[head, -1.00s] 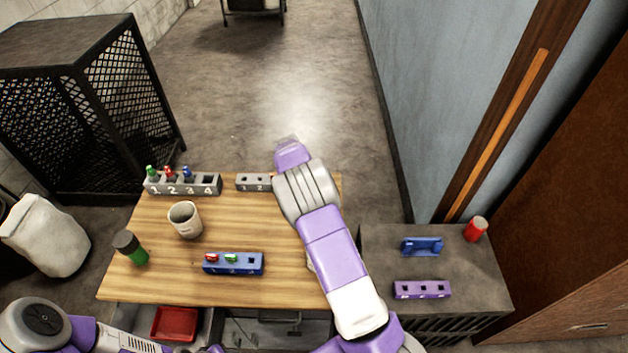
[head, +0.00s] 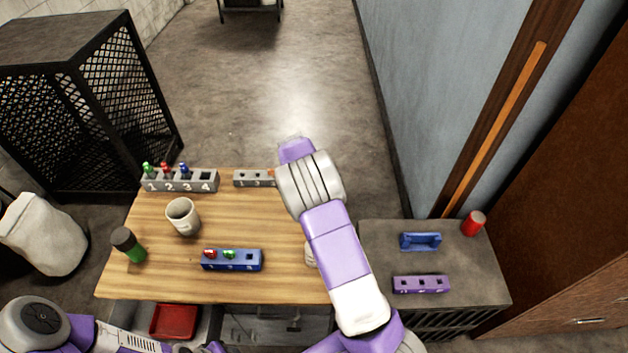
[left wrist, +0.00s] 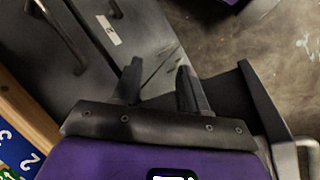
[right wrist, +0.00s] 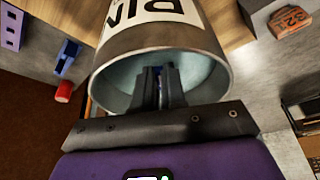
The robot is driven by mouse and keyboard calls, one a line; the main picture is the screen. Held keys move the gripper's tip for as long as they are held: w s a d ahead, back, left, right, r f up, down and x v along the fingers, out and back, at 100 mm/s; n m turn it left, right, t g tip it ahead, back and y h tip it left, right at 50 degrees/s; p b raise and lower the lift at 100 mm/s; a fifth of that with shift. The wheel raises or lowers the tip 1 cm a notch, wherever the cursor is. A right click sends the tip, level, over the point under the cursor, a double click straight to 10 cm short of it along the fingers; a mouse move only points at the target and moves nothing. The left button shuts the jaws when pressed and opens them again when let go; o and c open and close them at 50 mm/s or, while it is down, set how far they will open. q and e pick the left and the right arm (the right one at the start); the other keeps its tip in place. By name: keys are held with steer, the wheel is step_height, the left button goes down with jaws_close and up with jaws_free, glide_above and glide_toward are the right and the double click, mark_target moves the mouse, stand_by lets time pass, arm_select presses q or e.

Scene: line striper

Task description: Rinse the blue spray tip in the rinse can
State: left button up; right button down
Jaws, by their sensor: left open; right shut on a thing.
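The rinse can (right wrist: 165,38), grey with dark letters, fills the top of the right wrist view with its round mouth facing the camera. In the head view only a pale sliver of it (head: 310,254) shows beside my right arm. My right gripper (right wrist: 160,72) is shut, its fingertips in front of the can's mouth; I cannot tell how deep they reach. A small bit of blue, the blue spray tip (right wrist: 158,69), shows between the fingertips, mostly hidden. My left gripper (left wrist: 158,75) is open and empty, away from the tabletop.
The blue rack (head: 232,260) holds a red and a green tip, with its third slot empty. A grey numbered rack (head: 180,182), pale cup (head: 183,217) and green bottle (head: 128,244) stand on the table. A side cabinet holds a purple rack (head: 421,285).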

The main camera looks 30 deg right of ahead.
stand_by(0.3)
step_height(320, 180, up, 13)
steer(key=p, duration=0.9)
stand_by(0.3)
